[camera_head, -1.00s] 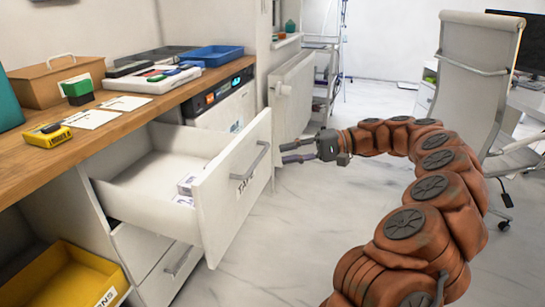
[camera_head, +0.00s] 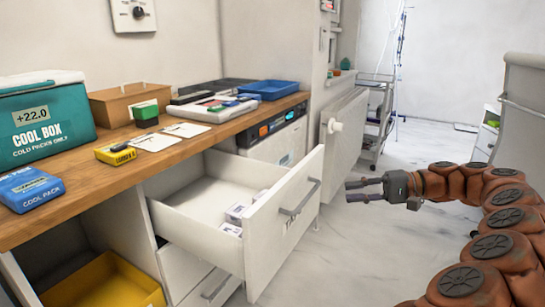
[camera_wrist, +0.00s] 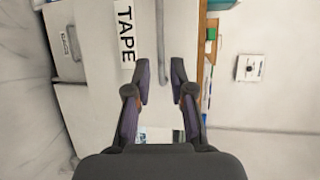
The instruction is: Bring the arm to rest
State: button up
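My arm (camera_head: 505,220) is a thick orange-brown segmented limb reaching in from the right in the head view. My gripper (camera_head: 365,190) points left, to the right of an open white drawer (camera_head: 290,228), apart from its front. In the wrist view my gripper (camera_wrist: 161,82) has its two fingers spread, with nothing between them. The drawer's TAPE label (camera_wrist: 126,32) and bar handle (camera_wrist: 188,50) show beyond the fingers. Small white boxes (camera_head: 238,212) lie inside the drawer.
A wooden counter (camera_head: 75,198) holds a teal cool box (camera_head: 42,118), a blue cool pack (camera_head: 28,188), a yellow device (camera_head: 115,154) and a blue tray (camera_head: 268,88). A yellow bin (camera_head: 105,285) sits below. A radiator (camera_head: 345,135) stands behind; the floor right of the drawer is clear.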

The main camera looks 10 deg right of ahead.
jog(key=s+a+r+n+g+h+p, duration=0.2)
jog(key=s+a+r+p, duration=0.25)
jog(key=a, duration=0.35)
jog(key=s+a+r+n+g+h+p, duration=0.1)
jog(key=s+a+r+g+p, duration=0.1)
jog(key=s+a+r+p, duration=0.35)
jog(key=s+a+r+n+g+h+p, duration=0.25)
jog(key=a+r+p, duration=0.3)
jog(key=a, duration=0.35)
jog(key=s+a+r+h+p, duration=0.15)
jog(key=s+h+p, duration=0.35)
jog(key=s, duration=0.5)
jog(key=s+d+h+p, duration=0.4)
jog(key=s+d+p, duration=0.3)
jog(key=s+p, duration=0.3)
jog(key=shift+s+d+m, duration=0.35)
jog(key=shift+s, duration=0.8)
